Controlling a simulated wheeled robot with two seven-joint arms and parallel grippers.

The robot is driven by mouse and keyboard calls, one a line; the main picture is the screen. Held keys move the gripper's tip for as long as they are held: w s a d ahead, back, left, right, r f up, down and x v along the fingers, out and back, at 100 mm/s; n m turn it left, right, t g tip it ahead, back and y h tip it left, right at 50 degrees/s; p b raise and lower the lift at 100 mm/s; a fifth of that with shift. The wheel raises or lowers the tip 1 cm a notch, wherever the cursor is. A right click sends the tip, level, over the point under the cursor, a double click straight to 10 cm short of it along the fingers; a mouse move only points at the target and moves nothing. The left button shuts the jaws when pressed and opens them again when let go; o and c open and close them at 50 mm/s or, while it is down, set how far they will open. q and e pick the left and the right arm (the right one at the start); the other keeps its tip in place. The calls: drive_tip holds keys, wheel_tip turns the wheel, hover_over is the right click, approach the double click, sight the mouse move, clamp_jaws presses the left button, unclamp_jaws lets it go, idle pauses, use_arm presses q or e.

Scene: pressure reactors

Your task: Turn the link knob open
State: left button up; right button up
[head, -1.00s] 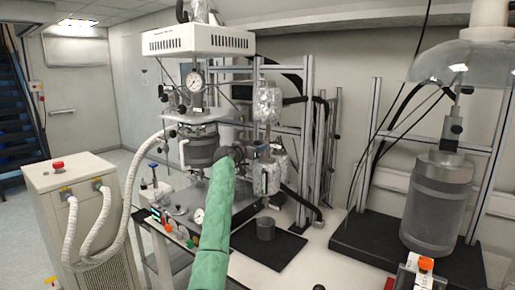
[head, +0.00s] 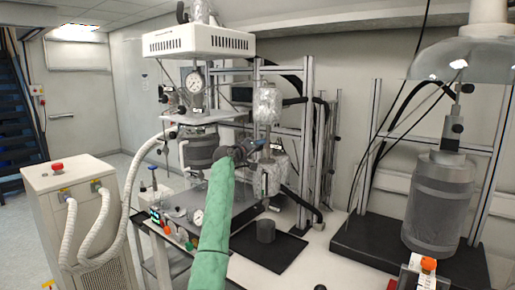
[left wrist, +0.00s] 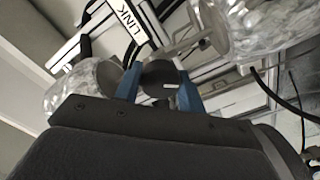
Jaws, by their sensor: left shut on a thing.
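The link knob (left wrist: 157,76) is a dark round knob with a short white mark, beside a white label (left wrist: 130,18) reading LINK. In the left wrist view, the two blue fingers of my left gripper (left wrist: 161,84) stand on either side of the knob and are shut on it. In the head view my left gripper (head: 257,145) is at the rig between the two foil-wrapped vessels, upper (head: 267,104) and lower (head: 272,174). The knob is too small and covered to make out there. My right gripper is not in view.
A reactor with a pressure gauge (head: 196,82) stands left of my gripper. A large grey cylinder (head: 440,205) is at the right. White hoses (head: 134,200) run to a cabinet (head: 85,225) at the left.

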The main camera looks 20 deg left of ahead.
use_arm(q)
drive_tip(key=n, duration=0.2)
drive_tip(key=shift+r+n, duration=0.1)
drive_tip(key=shift+n, duration=0.3)
drive_tip(key=n+p, duration=0.1)
drive_tip(key=n, duration=0.2)
drive_tip(key=shift+n+p, duration=0.35)
drive_tip(key=shift+n, duration=0.35)
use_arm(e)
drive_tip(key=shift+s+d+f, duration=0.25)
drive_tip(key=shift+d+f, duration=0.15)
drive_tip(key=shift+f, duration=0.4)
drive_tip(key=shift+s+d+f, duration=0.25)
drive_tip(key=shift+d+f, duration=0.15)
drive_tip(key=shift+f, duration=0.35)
use_arm(q)
drive_tip(key=shift+a, duration=0.1)
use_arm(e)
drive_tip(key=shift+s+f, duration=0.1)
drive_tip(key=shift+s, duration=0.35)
use_arm(q)
drive_tip(key=o, duration=1)
drive_tip(key=shift+c, duration=0.2)
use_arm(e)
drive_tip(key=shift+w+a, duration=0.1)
use_arm(q)
drive_tip(key=shift+s+f, duration=0.1)
drive_tip(key=shift+f, duration=0.1)
